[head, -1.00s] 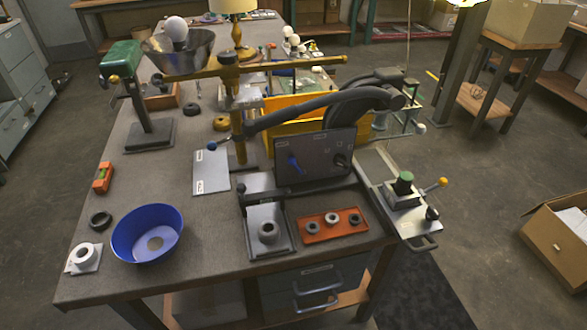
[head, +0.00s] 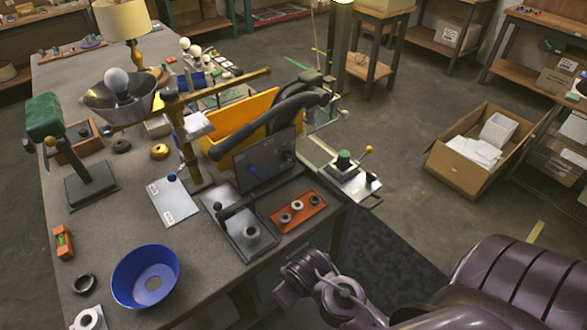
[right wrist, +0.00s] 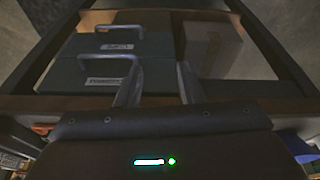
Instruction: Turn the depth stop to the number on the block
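A dark press (head: 286,112) with a long lever stands at the table's right edge. Its upright dark panel (head: 262,163) carries a small blue pointer (head: 252,171) and a black knob (head: 288,156). I cannot tell for sure which part is the depth stop. No number on a block is legible. A grey plate with a ring (head: 252,233) lies in front of the panel. My right arm (head: 500,285) enters the head view at lower right. My left gripper is not in view.
An orange tray (head: 284,215) with several rings lies beside the press. A carton (head: 440,165) stands on the floor.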

